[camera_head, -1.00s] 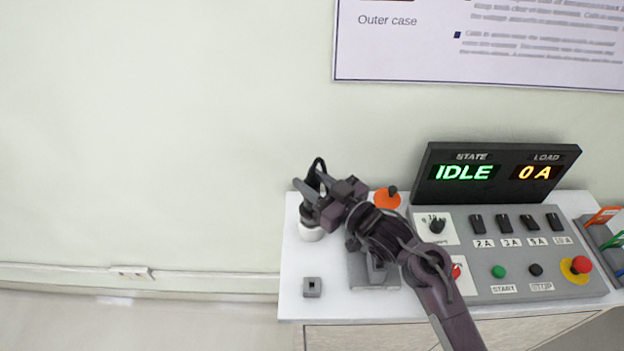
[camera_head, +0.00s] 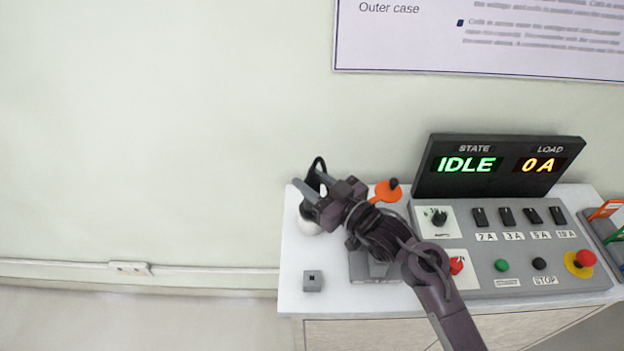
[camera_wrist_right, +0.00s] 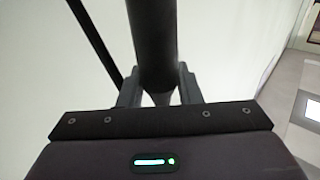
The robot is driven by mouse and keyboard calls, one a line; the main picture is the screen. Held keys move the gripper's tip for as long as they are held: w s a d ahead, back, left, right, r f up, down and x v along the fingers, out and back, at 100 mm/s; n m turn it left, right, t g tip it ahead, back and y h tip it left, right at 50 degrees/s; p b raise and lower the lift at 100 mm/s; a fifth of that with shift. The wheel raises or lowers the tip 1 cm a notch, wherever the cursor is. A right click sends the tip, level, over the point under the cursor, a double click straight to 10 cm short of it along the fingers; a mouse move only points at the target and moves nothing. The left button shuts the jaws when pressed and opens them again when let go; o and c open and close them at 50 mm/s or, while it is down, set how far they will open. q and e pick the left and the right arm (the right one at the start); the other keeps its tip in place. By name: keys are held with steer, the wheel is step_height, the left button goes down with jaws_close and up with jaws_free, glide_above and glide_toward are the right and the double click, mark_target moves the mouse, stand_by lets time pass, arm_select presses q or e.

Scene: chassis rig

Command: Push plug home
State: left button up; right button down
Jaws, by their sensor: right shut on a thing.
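My right gripper (camera_head: 309,186) is over the left back part of the white table. Its fingers are shut on a dark cylinder, apparently the plug (camera_wrist_right: 151,40), which stands between both fingers in the right wrist view. In the head view the gripper hides most of the plug; a black cable loop (camera_head: 319,160) rises behind the fingers. My left gripper is not in view.
A small grey block with a dark slot (camera_head: 313,281) sits at the table's front left. A grey box (camera_head: 372,268) lies under my arm. An orange disc with a dark knob (camera_head: 388,191) is behind it. The control panel (camera_head: 470,286) and display reading IDLE, 0 A (camera_head: 497,166) fill the right.

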steer(key=shift+f, duration=0.45)
steer(key=c, duration=0.9)
jaws_free()
steer(key=shift+c, duration=0.2)
steer(key=shift+f, duration=0.1)
step_height(320, 180, up, 20)
steer(key=b, duration=0.1)
